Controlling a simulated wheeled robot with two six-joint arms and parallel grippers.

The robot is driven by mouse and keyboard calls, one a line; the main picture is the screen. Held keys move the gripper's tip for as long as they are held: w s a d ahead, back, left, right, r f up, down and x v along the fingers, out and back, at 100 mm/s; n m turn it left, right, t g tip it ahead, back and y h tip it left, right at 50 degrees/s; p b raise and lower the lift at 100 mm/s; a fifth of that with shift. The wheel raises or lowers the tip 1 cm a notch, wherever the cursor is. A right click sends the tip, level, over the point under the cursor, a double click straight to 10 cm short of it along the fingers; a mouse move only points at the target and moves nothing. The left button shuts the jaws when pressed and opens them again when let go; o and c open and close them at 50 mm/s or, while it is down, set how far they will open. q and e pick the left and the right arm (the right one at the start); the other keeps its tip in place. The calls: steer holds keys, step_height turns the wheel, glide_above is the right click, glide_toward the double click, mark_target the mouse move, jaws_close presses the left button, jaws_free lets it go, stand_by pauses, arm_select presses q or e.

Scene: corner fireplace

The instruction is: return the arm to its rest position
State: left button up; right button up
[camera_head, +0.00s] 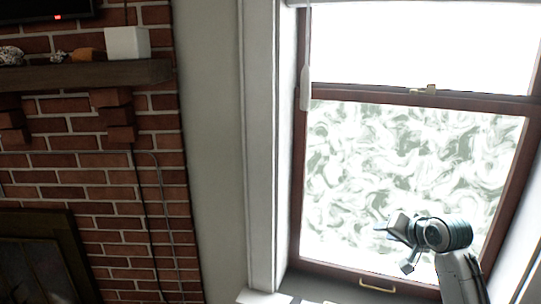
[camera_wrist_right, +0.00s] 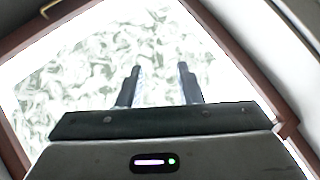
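My right arm (camera_head: 459,275) rises from the lower right in the head view, in front of the window (camera_head: 350,180). My right gripper (camera_head: 391,245) is at its end, near the lower part of the pane. In the right wrist view the two fingers of my right gripper (camera_wrist_right: 159,85) stand apart with nothing between them. The patterned window pane (camera_wrist_right: 70,85) shows behind them. My left gripper and left arm are not in view.
The window's dark red frame, with a brass handle (camera_head: 377,287) at the bottom, surrounds the pane. A brick fireplace wall (camera_head: 95,180) stands at the left. Its wooden mantel (camera_head: 85,74) holds a white box (camera_head: 127,43) and small objects. Bare wall (camera_head: 215,150) lies between.

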steer(key=s+a+f+n+g+h, duration=0.2)
steer(key=s+a+f+n+g, duration=0.1)
steer(key=s+f, duration=1.5)
steer(key=s+f+n+g+h, duration=0.15)
steer(key=s+f, duration=0.35)
steer(key=s, duration=0.8)
steer(key=s+f+n+g, duration=0.2)
steer(key=s+f+g, duration=0.15)
steer(key=s, duration=0.85)
steer(key=s+f+x, duration=0.1)
steer(key=s+x, duration=0.2)
steer(key=x, duration=0.8)
steer(key=s+b+x, duration=0.1)
steer(key=s+x, duration=0.1)
steer(key=x, duration=0.9)
steer(key=s+d+f+x, duration=0.1)
steer(key=s+x, duration=0.2)
steer(key=x, duration=0.7)
steer(key=s+f+g, duration=0.1)
steer(key=s+f, duration=1.7)
steer(key=shift+s+d+f+m+g+b, duration=0.2)
steer(key=shift+d+f+m+g+b, duration=0.15)
steer(key=shift+d+b, duration=0.1)
